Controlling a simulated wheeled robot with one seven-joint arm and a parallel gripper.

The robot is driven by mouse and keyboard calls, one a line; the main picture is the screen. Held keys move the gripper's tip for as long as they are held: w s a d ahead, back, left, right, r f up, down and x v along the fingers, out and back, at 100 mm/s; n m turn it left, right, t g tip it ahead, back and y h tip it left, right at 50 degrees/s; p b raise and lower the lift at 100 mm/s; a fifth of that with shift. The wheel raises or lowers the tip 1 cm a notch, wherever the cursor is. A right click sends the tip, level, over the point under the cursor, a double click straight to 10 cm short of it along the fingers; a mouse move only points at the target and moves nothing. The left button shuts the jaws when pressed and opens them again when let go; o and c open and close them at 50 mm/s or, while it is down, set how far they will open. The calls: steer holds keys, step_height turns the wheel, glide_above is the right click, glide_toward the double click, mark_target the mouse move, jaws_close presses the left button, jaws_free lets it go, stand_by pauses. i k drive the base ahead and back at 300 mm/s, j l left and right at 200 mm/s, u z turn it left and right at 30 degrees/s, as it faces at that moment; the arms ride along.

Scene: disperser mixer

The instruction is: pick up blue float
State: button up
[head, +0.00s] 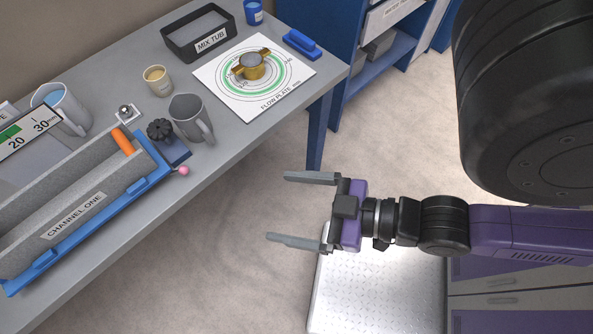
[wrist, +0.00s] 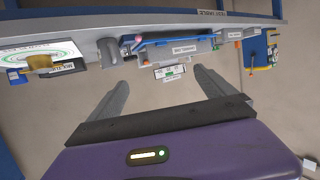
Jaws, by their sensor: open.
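The blue float (head: 302,43) is a block with a raised handle. It lies on the grey bench at the right corner of the white flow plate (head: 285,84), near the bench's right end. My gripper (head: 276,208) is open and empty, out over the floor in front of the bench, well apart from the float. In the wrist view my open fingers (wrist: 161,77) point toward the bench. A small blue shape shows at that view's left edge, but I cannot tell whether it is the float.
On the bench (head: 226,146) are a brass mould (head: 251,66) on the plate, a black mix tub (head: 199,36), a blue cup (head: 254,12), a tan cup (head: 158,80), a grey jug (head: 191,117) and a channel (head: 75,208). Blue shelving (head: 371,75) stands beyond the bench end.

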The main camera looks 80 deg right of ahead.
mark_target(303, 44)
steer(key=z, duration=1.55)
